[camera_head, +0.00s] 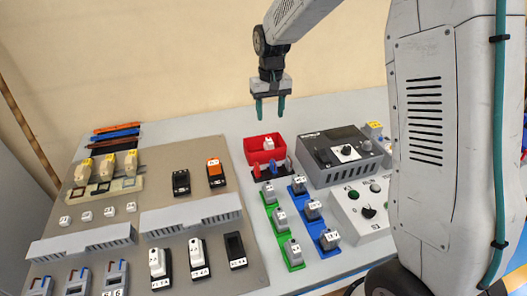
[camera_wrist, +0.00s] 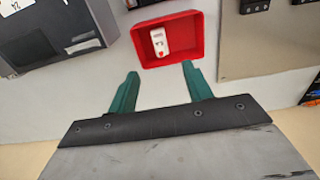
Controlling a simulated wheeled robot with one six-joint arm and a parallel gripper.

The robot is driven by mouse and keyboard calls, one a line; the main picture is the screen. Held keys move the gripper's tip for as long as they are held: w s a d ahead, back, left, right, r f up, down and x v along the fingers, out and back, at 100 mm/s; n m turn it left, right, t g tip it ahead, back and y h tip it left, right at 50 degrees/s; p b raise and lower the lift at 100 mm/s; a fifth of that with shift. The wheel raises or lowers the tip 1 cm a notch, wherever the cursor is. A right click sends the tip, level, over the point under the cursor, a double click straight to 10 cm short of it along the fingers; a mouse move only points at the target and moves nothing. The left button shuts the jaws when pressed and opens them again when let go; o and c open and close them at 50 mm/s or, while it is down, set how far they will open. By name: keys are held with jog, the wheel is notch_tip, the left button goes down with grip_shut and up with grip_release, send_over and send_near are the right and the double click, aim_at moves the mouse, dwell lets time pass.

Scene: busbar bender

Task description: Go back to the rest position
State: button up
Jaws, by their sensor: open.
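My gripper (camera_head: 270,108) hangs from the arm in the head view, fingers pointing down, above the back of the table and behind the red bin. Its two green fingers stand apart with nothing between them. The wrist view also shows the open gripper (camera_wrist: 156,88), with the red bin (camera_wrist: 183,58) beyond the fingertips and apart from them. A white labelled part (camera_wrist: 159,42) lies in the bin. In the head view the red bin (camera_head: 252,157) holds the same white part (camera_head: 268,144).
A grey panel (camera_head: 150,200) with several labelled parts covers the table's left. Green (camera_head: 272,216) and blue (camera_head: 309,223) strips carry grey parts in the middle. A dark machine (camera_head: 340,153) and a white control box (camera_head: 365,212) stand at right. The air around my gripper is clear.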

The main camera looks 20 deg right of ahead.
dwell(0.3)
jog(key=s+d+r, duration=0.1)
jog(key=s+r, duration=0.3)
jog(key=s, duration=0.8)
jog(key=s+d+r+t, duration=0.1)
jog(key=s+r, duration=0.3)
jog(key=s, duration=0.9)
jog(key=s+d+r, duration=0.1)
jog(key=s+r, duration=0.3)
jog(key=s, duration=0.9)
jog(key=shift+d, duration=0.35)
